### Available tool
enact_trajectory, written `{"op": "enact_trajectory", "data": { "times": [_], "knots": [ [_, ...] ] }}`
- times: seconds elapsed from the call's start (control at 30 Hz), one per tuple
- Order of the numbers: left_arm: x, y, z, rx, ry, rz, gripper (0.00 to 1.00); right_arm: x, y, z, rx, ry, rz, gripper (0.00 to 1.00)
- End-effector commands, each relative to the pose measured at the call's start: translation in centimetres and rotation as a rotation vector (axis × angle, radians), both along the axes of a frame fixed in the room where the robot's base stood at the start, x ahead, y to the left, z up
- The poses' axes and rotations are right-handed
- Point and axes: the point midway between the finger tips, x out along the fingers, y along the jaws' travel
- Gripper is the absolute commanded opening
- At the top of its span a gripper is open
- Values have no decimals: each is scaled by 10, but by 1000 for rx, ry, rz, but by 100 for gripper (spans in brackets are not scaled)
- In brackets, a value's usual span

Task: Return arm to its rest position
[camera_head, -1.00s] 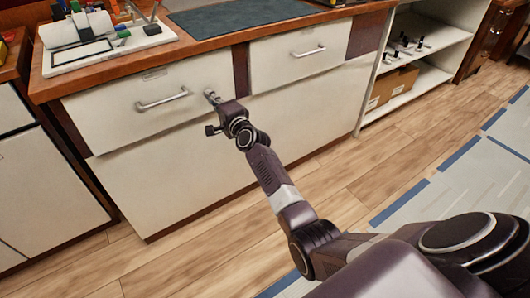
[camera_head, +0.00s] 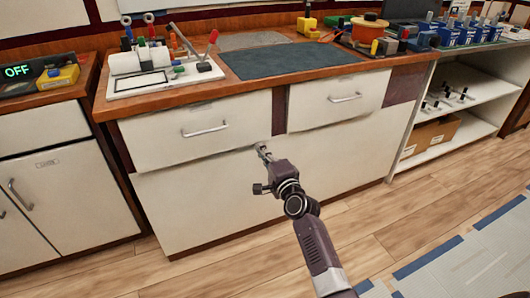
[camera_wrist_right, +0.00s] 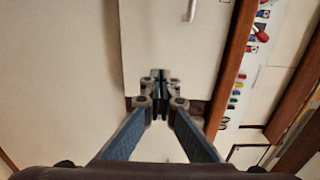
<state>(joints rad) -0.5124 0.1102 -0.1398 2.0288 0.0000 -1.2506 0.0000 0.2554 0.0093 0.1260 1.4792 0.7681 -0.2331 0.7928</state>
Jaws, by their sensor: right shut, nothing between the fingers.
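My right arm reaches up from the bottom in the head view. My right gripper (camera_head: 262,148) is in front of the workbench, near the lower right corner of the left drawer (camera_head: 205,132). In the right wrist view the fingers of the right gripper (camera_wrist_right: 160,95) are together with nothing between them. Whether the gripper touches the cabinet front cannot be told. My left gripper is not in view.
The wooden workbench (camera_head: 277,74) holds a white board (camera_head: 166,78) and a dark mat (camera_head: 285,60). The right drawer (camera_head: 336,99) is beside the left one. Open shelves (camera_head: 435,150) stand at the right. The wooden floor (camera_head: 405,205) in front is clear.

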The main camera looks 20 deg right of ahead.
Motion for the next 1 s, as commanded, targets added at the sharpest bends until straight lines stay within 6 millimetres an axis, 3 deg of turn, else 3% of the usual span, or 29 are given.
{"op": "enact_trajectory", "data": {
  "times": [0.13,0.33,0.47,0.57,0.67,0.8,0.9,1.0],
  "knots": [
    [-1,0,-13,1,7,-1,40,-19,-1,1,0,1,0,0],
    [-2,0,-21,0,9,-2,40,-29,-1,0,0,0,0,0],
    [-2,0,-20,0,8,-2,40,-33,3,-3,-20,10,13,0],
    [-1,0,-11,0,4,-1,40,-49,19,-18,-122,61,69,0],
    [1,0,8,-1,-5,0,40,-85,47,-49,-325,159,183,0],
    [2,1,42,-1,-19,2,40,-165,81,-102,-682,336,398,0],
    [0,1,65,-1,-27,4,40,-229,90,-134,-915,460,549,0],
    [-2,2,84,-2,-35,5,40,-282,90,-152,-1082,557,672,0]
  ]
}}
